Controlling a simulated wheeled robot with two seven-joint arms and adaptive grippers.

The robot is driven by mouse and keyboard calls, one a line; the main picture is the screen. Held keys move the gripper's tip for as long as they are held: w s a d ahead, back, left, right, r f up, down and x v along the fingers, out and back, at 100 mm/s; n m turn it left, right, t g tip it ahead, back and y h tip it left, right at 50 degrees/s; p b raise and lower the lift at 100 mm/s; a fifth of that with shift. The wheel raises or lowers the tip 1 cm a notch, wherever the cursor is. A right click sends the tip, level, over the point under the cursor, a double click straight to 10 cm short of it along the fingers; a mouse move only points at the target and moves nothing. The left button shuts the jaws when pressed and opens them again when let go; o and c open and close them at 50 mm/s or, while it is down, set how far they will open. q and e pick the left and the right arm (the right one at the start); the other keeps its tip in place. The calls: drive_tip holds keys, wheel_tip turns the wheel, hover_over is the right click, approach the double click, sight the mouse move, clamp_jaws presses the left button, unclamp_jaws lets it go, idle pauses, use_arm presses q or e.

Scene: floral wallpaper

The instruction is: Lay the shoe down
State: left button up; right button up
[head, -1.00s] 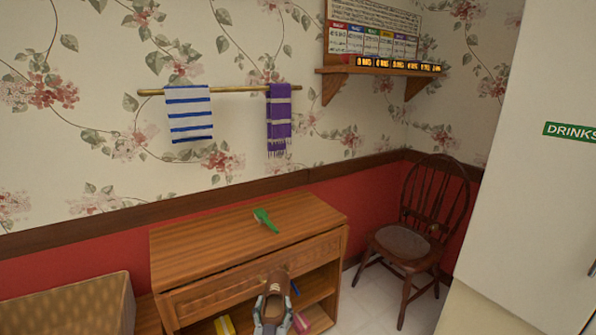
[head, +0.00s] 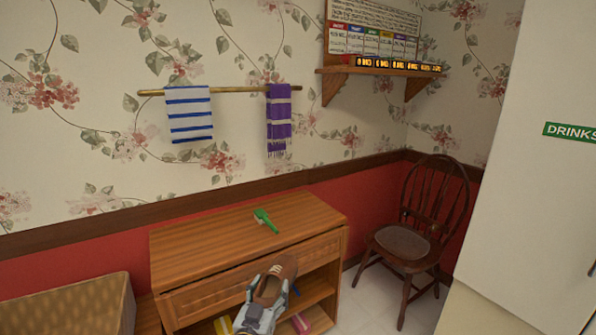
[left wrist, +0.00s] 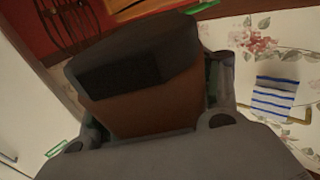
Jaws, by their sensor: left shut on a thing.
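A brown shoe (head: 272,283) is held in my left gripper (head: 262,308) in front of the wooden cabinet, at about its drawer front in the head view. The shoe is tilted, its opening facing me. In the left wrist view the shoe (left wrist: 140,105) fills the middle, with its dark heel and sole close to the camera. My left gripper is shut on it, with finger parts showing beside it. The fingertips are mostly hidden by the shoe. My right gripper is in neither view.
The wooden cabinet (head: 210,245) has a clear top except for a green brush-like object (head: 265,220). Yellow (head: 223,325) and pink (head: 301,323) things lie on its open shelves. A wicker box (head: 70,305) stands left, a chair (head: 405,240) right.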

sight(276, 276)
use_arm(q)
drive_tip(key=shift+s+d+r+m+h, duration=0.15)
drive_tip(key=shift+r+h, duration=0.1)
drive_tip(key=shift+r, duration=0.2)
drive_tip(key=shift+s+a+r+m+h, duration=0.15)
drive_tip(key=shift+r+h, duration=0.1)
drive_tip(key=shift+r, duration=0.2)
drive_tip(key=shift+s+d+r, duration=0.2)
drive_tip(key=shift+r, duration=0.35)
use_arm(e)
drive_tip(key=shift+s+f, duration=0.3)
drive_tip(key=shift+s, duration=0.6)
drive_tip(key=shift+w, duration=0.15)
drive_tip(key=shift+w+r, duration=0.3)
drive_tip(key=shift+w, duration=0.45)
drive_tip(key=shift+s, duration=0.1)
